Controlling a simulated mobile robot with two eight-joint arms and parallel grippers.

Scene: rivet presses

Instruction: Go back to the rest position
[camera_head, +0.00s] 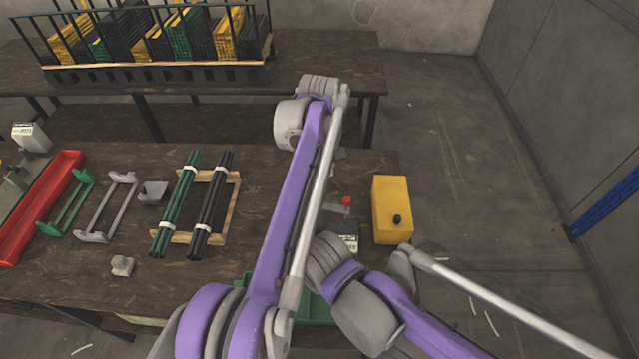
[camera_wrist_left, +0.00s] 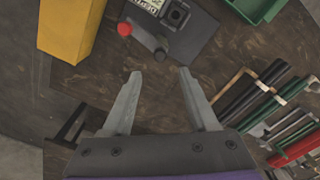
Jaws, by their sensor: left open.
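My left gripper (camera_wrist_left: 160,75) shows in the left wrist view, its two grey fingers apart with nothing between them. It is above the brown wooden table (camera_wrist_left: 165,92). Beyond the fingertips is a small press (camera_wrist_left: 165,35) on a dark base plate, with a red knob. In the head view my purple left arm reaches out over the table and hides its gripper. Part of the press, with the red knob (camera_head: 347,201), shows right of this arm. Purple and grey links of my right arm are at the lower right; its gripper is out of view.
A yellow box (camera_head: 391,210) stands at the table's right edge. Green and black rods (camera_head: 190,205) lie on a wooden frame, left of my arm. Farther left are grey and green handles and a red tray (camera_head: 38,205). A rack (camera_head: 150,68) stands on the back table.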

